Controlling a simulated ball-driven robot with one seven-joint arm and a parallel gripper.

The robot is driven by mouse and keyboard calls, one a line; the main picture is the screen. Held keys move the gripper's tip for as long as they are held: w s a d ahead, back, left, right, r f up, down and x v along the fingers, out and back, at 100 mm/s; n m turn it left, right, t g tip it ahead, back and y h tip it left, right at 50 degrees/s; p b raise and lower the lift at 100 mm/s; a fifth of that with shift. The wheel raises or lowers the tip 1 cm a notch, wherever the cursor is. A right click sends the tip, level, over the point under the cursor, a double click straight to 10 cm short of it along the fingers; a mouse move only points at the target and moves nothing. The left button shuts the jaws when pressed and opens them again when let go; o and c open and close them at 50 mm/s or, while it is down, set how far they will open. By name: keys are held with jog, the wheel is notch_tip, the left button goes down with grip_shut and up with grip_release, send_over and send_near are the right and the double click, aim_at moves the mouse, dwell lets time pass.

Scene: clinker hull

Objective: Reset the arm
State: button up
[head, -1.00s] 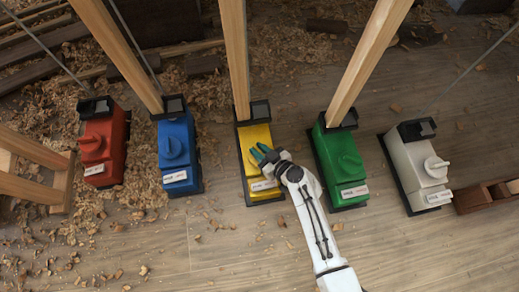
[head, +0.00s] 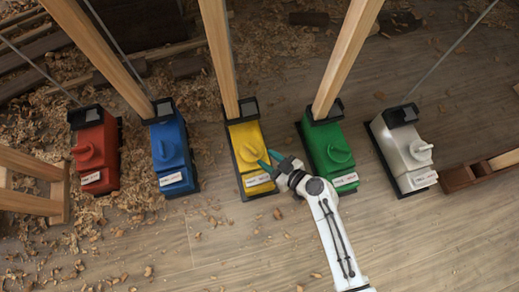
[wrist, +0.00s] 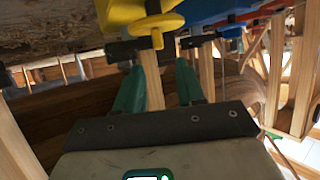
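My gripper (head: 268,161) is at the lower right of the yellow box (head: 245,137) in the head view, its green fingers pointing up and left. The fingers are spread apart with nothing between them. In the wrist view my gripper (wrist: 160,85) also shows its two green fingers apart. The yellow box's knob (wrist: 157,27) appears just above and beyond the fingertips there. My white arm (head: 335,235) reaches in from the lower right. In the head view the yellow knob shows beside the fingertips; I cannot tell whether they touch.
A red box (head: 97,143), a blue box (head: 172,140), a green box (head: 325,140) and a white box (head: 402,145) stand in the same row. Slanted wooden props (head: 345,55) rise behind. Wood shavings litter the left floor; the front floor (head: 230,250) is mostly clear.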

jog(key=shift+v, duration=0.9)
jog(key=s+d+r+m+g+h+p, duration=0.1)
jog(key=s+d+r+m+g+h, duration=0.5)
jog(key=s+d, duration=0.5)
jog(key=s+d+r+m+g+h+p, duration=0.2)
jog(key=s+d+r+m+h, duration=0.2)
jog(key=s+d+r, duration=0.65)
notch_tip(320, 180, up, 36)
jog(key=w+d+p, duration=0.1)
jog(key=d+p, duration=0.1)
jog(key=p, duration=3.5)
jog(key=shift+w, duration=0.35)
